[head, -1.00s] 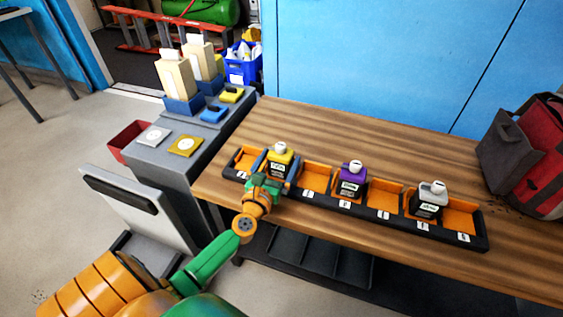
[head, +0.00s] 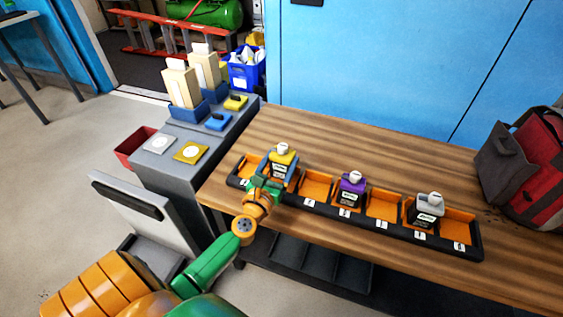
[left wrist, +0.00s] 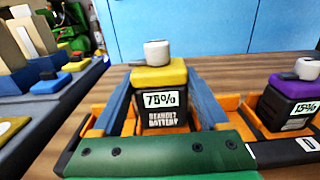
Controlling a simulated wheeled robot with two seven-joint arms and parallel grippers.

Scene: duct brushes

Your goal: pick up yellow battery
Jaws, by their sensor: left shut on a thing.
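The yellow battery (head: 284,157), black with a yellow top and a white cap, stands upright in an orange-lined slot near the left end of the battery tray (head: 400,234). In the left wrist view the yellow battery (left wrist: 160,78) shows a 75% label. My left gripper (head: 279,170) is shut on it, with one blue finger on each side. The battery's lower part is partly hidden by the gripper in the head view. My right gripper is not in view.
A purple battery (head: 351,186) and a grey battery (head: 428,208) stand farther right in the same tray, with empty slots between. A red and grey bag (head: 535,160) is at the table's right. A grey bench (head: 160,176) adjoins on the left. The table behind the tray is clear.

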